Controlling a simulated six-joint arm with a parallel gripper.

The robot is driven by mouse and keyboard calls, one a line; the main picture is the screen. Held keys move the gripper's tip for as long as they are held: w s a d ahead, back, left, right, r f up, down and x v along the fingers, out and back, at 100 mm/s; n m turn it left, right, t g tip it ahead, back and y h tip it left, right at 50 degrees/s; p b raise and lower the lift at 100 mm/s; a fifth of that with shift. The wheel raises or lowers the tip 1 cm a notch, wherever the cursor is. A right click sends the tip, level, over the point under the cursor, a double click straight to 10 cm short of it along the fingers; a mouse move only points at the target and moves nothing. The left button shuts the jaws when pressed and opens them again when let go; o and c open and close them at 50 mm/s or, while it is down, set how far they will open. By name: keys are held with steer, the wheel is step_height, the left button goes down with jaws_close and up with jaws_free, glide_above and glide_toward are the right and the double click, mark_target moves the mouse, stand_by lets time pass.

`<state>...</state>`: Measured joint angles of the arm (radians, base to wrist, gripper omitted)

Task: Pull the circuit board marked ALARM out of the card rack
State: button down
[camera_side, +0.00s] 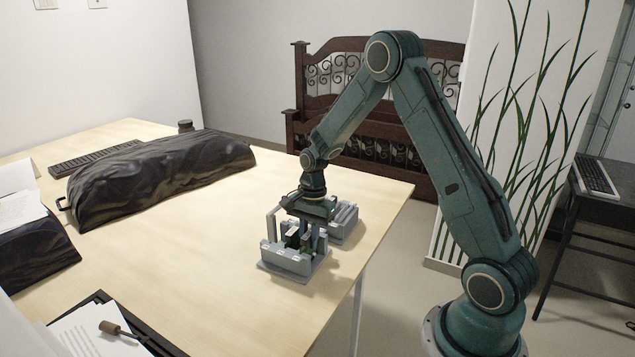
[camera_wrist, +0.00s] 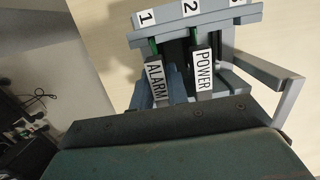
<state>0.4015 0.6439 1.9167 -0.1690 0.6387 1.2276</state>
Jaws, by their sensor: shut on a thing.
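The card rack (camera_side: 290,262) is a grey frame near the table's front right edge. In the wrist view its top rail (camera_wrist: 205,17) carries the numbers 1, 2 and part of a third. The board marked ALARM (camera_wrist: 156,80) is in line with number 1. A board marked POWER (camera_wrist: 202,72) is beside it, in line with number 2. My gripper (camera_side: 305,232) points down over the rack and is shut on the ALARM board, with blue-grey parts close on both sides of its label. The fingertips and the lower part of the board are hidden.
A grey slotted block (camera_side: 343,222) stands just behind my gripper. A dark, wrinkled long bundle (camera_side: 160,172) and a keyboard (camera_side: 95,160) lie further left. A clipboard with paper (camera_side: 95,330) lies at the front. The table between rack and bundle is clear.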

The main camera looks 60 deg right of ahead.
steer(key=shift+r, duration=4.1)
steer(key=shift+d, duration=0.15)
